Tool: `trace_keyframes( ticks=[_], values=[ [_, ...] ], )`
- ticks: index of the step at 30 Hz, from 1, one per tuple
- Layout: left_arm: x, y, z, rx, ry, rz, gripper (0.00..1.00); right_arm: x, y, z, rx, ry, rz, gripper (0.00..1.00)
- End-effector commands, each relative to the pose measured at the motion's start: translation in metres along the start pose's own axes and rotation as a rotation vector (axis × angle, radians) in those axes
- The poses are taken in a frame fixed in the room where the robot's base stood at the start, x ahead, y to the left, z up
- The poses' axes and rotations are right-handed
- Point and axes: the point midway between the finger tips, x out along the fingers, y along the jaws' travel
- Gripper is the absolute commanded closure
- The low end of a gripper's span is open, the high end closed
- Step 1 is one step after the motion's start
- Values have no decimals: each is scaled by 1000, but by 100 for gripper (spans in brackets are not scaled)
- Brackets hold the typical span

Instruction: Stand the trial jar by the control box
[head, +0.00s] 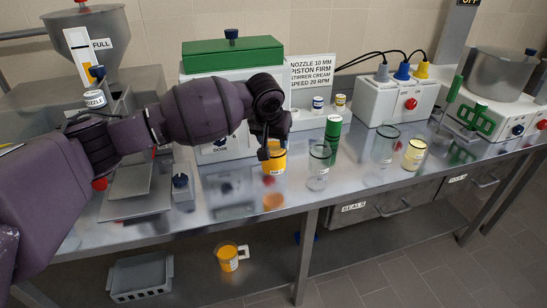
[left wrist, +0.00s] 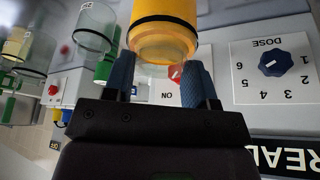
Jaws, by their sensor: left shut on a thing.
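An orange-filled jar (head: 275,162) with a dark band is in my left gripper (head: 268,143), in front of the green-topped machine. A gap between the jar and its reflection suggests it is held a little above the steel bench. In the left wrist view the jar (left wrist: 163,30) sits between the two blue fingers of the gripper (left wrist: 160,68), which is shut on it. A white box (head: 392,103) with a red button and blue, yellow and grey plugs, apparently the control box, stands at the back right. My right gripper is not in view.
A green cylinder (head: 333,130) stands behind. An orange jug (head: 228,258) and a grey crate (head: 140,280) are below.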

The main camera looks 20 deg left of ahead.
Motion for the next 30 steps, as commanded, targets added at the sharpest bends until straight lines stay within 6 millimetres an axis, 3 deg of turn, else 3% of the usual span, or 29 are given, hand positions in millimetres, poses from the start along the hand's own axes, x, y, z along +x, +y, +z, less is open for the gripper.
trace_keyframes(
  ticks=[5,15,27,28,30],
  values=[
    [8,0,3,-1,1,-1,76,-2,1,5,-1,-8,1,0],
    [53,0,22,-1,-1,-1,76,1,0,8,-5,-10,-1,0],
    [56,0,23,-1,2,0,76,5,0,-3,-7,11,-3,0],
    [56,0,23,-1,2,0,47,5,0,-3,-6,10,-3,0],
    [56,0,23,-1,1,-1,36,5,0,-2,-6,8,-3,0]
  ],
)
